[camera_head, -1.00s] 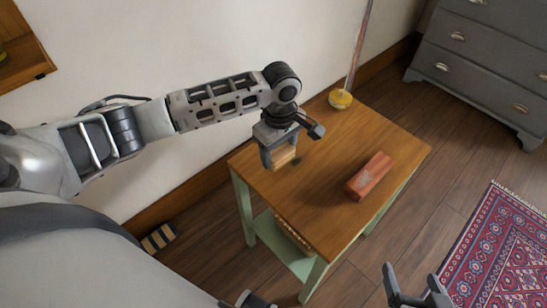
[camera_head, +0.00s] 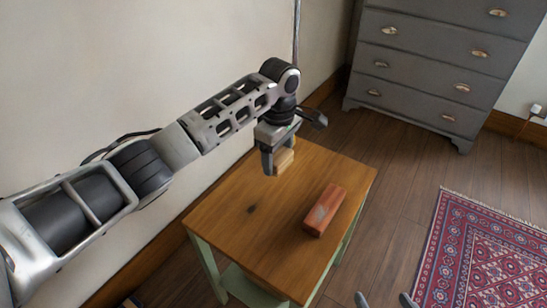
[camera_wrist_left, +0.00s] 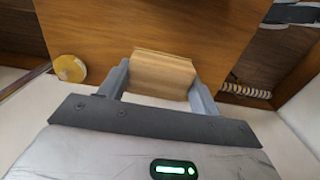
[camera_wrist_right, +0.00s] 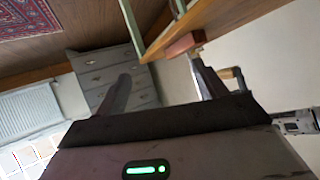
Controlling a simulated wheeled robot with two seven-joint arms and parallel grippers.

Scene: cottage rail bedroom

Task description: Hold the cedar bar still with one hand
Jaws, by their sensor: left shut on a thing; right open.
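My left gripper (camera_head: 277,165) is shut on a pale wooden block (camera_head: 285,160), at the table's back edge, apart from the bar. The left wrist view shows the block (camera_wrist_left: 164,75) between both fingers. I cannot tell whether the block touches the tabletop. My right gripper (camera_head: 384,300) is open and empty at the bottom edge, off the table's near right side; its fingers show apart in its wrist view (camera_wrist_right: 161,80).
A dark spot (camera_head: 251,208) marks the tabletop left of the bar. A round yellow item (camera_wrist_left: 70,68) shows in the left wrist view. A grey chest of drawers (camera_head: 425,70) stands behind, and a patterned rug (camera_head: 480,255) lies right. The wall flanks the table's left.

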